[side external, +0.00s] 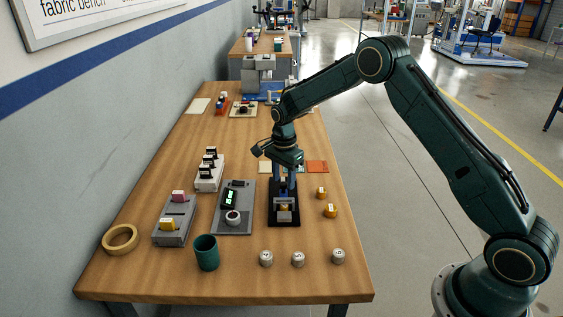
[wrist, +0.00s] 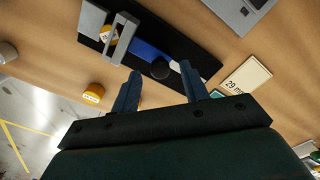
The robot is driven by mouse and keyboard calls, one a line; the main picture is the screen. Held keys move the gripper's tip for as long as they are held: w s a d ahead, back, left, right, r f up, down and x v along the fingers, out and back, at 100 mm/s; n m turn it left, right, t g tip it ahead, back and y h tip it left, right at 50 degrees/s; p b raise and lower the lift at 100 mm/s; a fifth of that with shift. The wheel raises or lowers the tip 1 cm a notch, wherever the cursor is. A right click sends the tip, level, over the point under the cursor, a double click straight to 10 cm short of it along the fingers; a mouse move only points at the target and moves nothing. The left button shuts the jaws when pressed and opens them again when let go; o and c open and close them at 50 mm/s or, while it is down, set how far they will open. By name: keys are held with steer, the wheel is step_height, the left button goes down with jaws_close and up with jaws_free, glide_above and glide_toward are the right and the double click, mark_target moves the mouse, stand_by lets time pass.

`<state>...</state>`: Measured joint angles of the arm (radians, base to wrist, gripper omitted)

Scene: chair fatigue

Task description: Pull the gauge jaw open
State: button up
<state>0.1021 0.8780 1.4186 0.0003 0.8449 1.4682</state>
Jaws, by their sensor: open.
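The gauge is a black base (side external: 272,218) with a grey bracket (side external: 284,214) at its near end; a yellow piece shows at the bracket. In the wrist view, the gauge (wrist: 205,63) has a grey bracket (wrist: 121,38), a yellow piece (wrist: 108,34) beside it, a blue slide (wrist: 146,51) and a round black knob (wrist: 160,70). My gripper (side external: 285,187) points down over the gauge, its fingers open. In the wrist view, my gripper's (wrist: 161,72) blue fingertips appear on either side of the knob; contact cannot be told. My fingers partly hide the gauge in the side view.
A grey device with a display (side external: 234,208) stands close left of the gauge. Two yellow pieces (side external: 330,210) lie to its right. Several silver weights (side external: 298,259), a green cup (side external: 206,253) and a tape roll (side external: 120,240) are nearer the front. Cards (side external: 317,167) lie behind.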

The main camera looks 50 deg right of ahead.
steer(key=shift+f, duration=0.6)
steer(key=shift+c, duration=0.5)
jaws_close()
steer(key=shift+w+d+r, duration=0.1)
steer(key=shift+w+d, duration=1.55)
jaws_free()
steer(key=shift+o, duration=0.5)
